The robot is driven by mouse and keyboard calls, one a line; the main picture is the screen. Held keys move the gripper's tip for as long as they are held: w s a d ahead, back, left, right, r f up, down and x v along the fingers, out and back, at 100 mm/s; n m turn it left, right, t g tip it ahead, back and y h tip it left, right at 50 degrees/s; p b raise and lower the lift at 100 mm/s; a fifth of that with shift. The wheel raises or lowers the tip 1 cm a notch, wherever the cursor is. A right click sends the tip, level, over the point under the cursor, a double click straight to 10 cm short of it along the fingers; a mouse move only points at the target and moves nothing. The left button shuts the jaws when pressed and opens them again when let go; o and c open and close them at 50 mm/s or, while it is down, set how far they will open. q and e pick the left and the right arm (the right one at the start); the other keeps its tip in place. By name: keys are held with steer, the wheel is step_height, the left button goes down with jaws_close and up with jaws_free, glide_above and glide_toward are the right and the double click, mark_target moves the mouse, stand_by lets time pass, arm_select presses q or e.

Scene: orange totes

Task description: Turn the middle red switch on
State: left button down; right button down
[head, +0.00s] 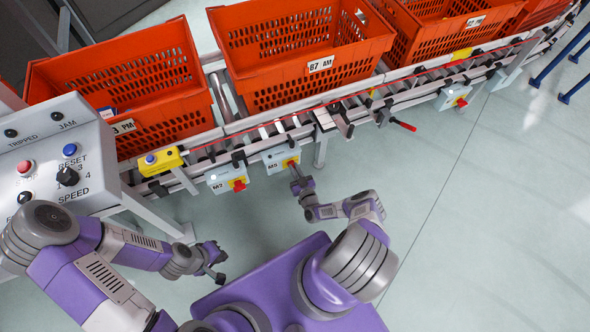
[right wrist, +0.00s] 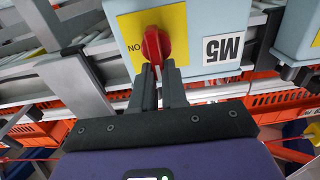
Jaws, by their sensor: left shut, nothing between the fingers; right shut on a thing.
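The middle red switch (head: 291,163) sits on a yellow plate on a light-blue box labelled M5 (head: 276,157), on the conveyor's near side. In the right wrist view the red knob (right wrist: 152,42) stands upright in the picture on its yellow plate, beside upside-down lettering that reads ON when turned round. My right gripper (right wrist: 163,72) is shut on the near end of this knob; the fingertips hide that end. The right gripper also shows in the head view (head: 295,172), at the switch. My left gripper (head: 217,266) is shut and empty, low over the floor at the left.
A box with another red switch (head: 239,185) is just left, and one more (head: 461,102) is farther right. A yellow box with a blue button (head: 160,161) and a grey control panel (head: 50,150) stand left. Orange totes (head: 305,60) line the conveyor. Floor at right is clear.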

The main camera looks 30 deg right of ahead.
mark_target(295, 160)
steer(key=shift+d, duration=0.1)
steer(key=m, duration=0.4)
steer(key=shift+d+m, duration=0.3)
steer(key=shift+d, duration=0.1)
steer(key=m, duration=0.3)
steer(key=shift+d+f+m, duration=0.25)
steer(key=shift+d+m, duration=0.05)
steer(key=m, duration=0.5)
steer(key=shift+s+d+f, duration=0.1)
steer(key=shift+d+f, duration=0.15)
steer(key=shift+f, duration=0.15)
steer(key=shift+d+f+m, duration=0.1)
steer(key=shift+f+m, duration=0.1)
steer(key=shift+m, duration=0.95)
steer(key=shift+f+m, duration=0.2)
steer(key=shift+m, duration=0.95)
steer(key=c, duration=1.2)
jaws_free()
steer(key=shift+o, duration=0.2)
